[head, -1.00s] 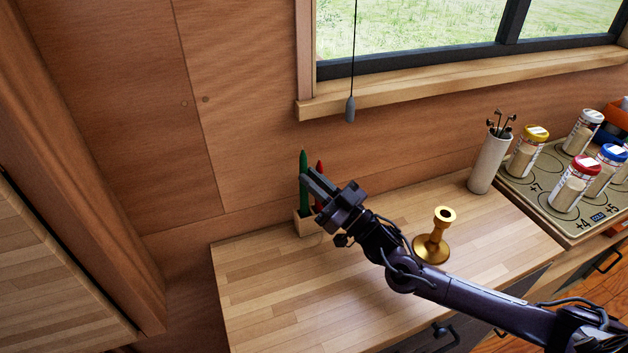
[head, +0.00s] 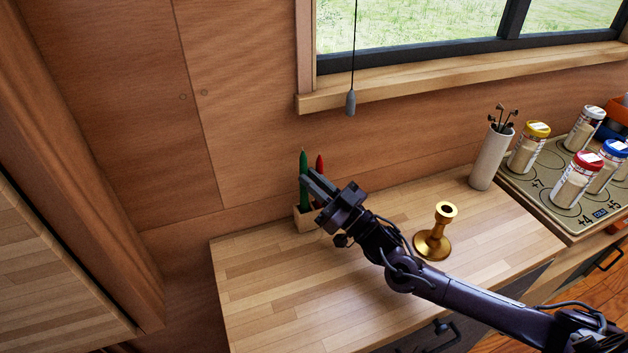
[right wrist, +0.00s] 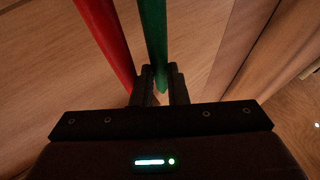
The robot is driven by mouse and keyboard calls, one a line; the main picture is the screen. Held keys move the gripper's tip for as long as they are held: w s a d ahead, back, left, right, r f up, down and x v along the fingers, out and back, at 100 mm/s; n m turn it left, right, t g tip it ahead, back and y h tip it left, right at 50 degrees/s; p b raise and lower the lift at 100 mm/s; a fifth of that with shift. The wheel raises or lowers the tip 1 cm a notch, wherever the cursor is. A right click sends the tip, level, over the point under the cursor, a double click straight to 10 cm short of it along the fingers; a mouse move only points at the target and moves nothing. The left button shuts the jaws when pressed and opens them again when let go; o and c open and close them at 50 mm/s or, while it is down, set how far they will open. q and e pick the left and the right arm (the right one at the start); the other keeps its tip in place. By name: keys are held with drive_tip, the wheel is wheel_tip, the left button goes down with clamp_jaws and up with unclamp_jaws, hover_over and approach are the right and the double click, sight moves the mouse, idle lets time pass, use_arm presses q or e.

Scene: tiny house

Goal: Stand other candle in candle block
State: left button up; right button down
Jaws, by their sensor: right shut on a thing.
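The green candle (head: 303,164) stands upright at the back left of the wooden counter, at the candle block (head: 303,222), a small pale wooden block. The red candle (head: 320,164) stands just right of it, partly hidden by my gripper. My right gripper (head: 309,181) is shut on the green candle. In the right wrist view, the green candle (right wrist: 152,35) runs between the two fingers (right wrist: 159,85), and the red candle (right wrist: 104,38) passes beside them on the left. My gripper hides part of the block, and the candle's lower end is hard to see. My left gripper is not in view.
A brass candlestick (head: 434,240) stands on the counter (head: 290,290) right of the block. A pale cylinder with thin tools (head: 490,158) and several jars on a tray (head: 545,200) are further right. A cord pull (head: 351,102) hangs above. The left counter is clear.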

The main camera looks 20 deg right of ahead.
drive_tip(key=c, duration=1.3)
unclamp_jaws()
drive_tip(key=shift+c, duration=0.2)
drive_tip(key=shift+f, duration=0.15)
drive_tip(key=s+d, duration=0.7)
drive_tip(key=s, duration=0.4)
drive_tip(key=shift+f+b, duration=0.15)
drive_tip(key=shift+b, duration=0.2)
drive_tip(key=shift+d, duration=0.1)
